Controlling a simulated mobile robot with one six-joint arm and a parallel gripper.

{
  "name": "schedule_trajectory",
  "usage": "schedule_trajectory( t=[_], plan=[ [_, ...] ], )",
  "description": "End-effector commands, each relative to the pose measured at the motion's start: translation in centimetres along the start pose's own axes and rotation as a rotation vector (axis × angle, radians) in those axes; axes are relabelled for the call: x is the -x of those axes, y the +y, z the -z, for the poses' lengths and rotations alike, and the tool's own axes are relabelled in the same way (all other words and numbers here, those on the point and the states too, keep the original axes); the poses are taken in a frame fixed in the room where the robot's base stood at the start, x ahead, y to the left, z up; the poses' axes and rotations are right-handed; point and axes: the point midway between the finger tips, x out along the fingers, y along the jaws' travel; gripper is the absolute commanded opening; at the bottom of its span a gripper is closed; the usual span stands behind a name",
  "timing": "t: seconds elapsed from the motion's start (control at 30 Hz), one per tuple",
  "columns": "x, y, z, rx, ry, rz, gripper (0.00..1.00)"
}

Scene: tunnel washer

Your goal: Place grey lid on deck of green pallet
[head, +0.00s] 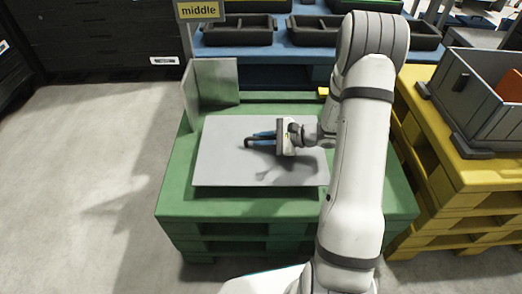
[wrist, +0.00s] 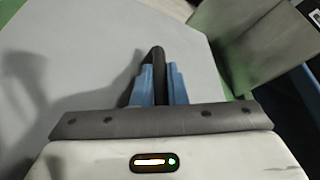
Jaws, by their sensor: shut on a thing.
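The grey lid (head: 222,165) is a flat, level rectangular sheet over the middle of the green pallet (head: 180,207). It also fills much of the wrist view (wrist: 75,62). I cannot tell for sure whether it rests on the deck or is held just above it. My gripper (head: 262,138) is over the lid, its blue fingers shut on a dark bar-like handle on the lid's top. In the wrist view the handle's dark end (wrist: 158,58) shows between the fingertips (wrist: 156,88). My arm hides the lid's right edge and part of the pallet's right side.
Upright grey-green panels (head: 211,92) stand at the pallet's back left corner. A "middle" sign (head: 200,11) rises behind them. A blue pallet (head: 262,46) with black trays is behind. A yellow pallet (head: 437,118) with a grey crate (head: 478,110) stands right. Floor at left is clear.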

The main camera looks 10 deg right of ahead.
Motion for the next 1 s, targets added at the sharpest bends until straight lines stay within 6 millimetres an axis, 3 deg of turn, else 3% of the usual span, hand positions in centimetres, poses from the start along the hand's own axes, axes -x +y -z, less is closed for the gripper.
schedule_trajectory(
  t=[0.3,0.67,0.7,0.93,1.0],
  plan=[
    [-1.2,2.2,3.1,0.0,0.0,0.002,0.0],
    [-1.3,2.3,3.4,0.001,0.001,0.002,0.0],
    [-1.3,2.3,3.3,0.001,0.001,0.002,0.16],
    [-1.2,2.3,3.3,0.0,0.002,0.002,0.34],
    [-1.2,2.3,3.3,0.0,0.001,0.002,0.34]
  ],
)
